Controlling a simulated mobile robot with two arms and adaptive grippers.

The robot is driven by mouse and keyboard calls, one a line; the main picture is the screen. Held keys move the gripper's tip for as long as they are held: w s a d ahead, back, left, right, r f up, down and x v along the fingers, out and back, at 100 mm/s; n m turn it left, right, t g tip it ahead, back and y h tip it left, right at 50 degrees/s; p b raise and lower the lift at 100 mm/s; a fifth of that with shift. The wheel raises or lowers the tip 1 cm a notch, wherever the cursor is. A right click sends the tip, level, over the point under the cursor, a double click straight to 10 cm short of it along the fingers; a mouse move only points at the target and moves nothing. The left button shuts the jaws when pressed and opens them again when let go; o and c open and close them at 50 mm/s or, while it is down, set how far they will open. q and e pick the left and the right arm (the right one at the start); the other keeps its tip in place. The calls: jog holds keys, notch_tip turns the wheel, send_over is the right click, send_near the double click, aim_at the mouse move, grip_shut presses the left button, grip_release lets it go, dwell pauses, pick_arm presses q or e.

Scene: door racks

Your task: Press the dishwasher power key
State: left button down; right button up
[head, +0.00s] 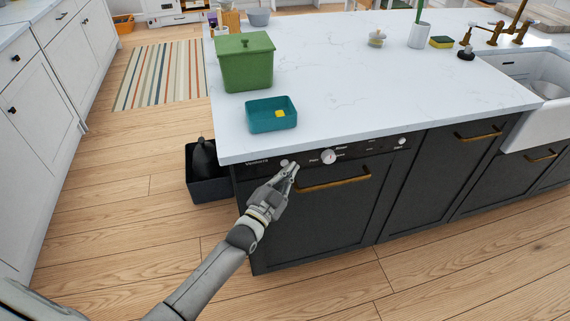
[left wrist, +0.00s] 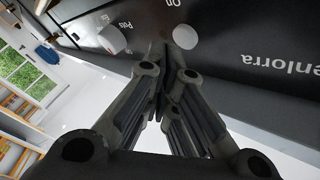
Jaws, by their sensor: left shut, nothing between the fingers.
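The dishwasher (head: 310,215) is a dark front with a brass bar handle (head: 333,182) and a black control strip (head: 365,146) under the white counter. A small round light key (head: 284,163) sits near the strip's left end. In the left wrist view this key (left wrist: 185,37) shows as a pale disc under an "On" label, beside a larger dial (left wrist: 112,40). My left gripper (head: 294,167) is shut and empty, its fingertips close to the key. In the left wrist view the fingertips (left wrist: 162,55) lie just beside the disc; I cannot tell whether they touch the panel.
The counter (head: 350,80) overhangs just above the strip. A green lidded bin (head: 245,62) and a teal tray (head: 271,115) stand on it. A dark floor bin (head: 206,185) is left of the dishwasher. The wooden floor in front is clear.

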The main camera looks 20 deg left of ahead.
pick_arm(q)
jog(key=shift+w, duration=0.1)
dwell(0.4)
jog(key=shift+w+a, duration=0.25)
dwell(0.5)
jog(key=shift+s+d, duration=0.25)
jog(key=shift+s, duration=0.15)
jog(key=s+d+p, duration=0.3)
jog(key=s, duration=0.2)
jog(key=shift+d, duration=0.2)
dwell(0.4)
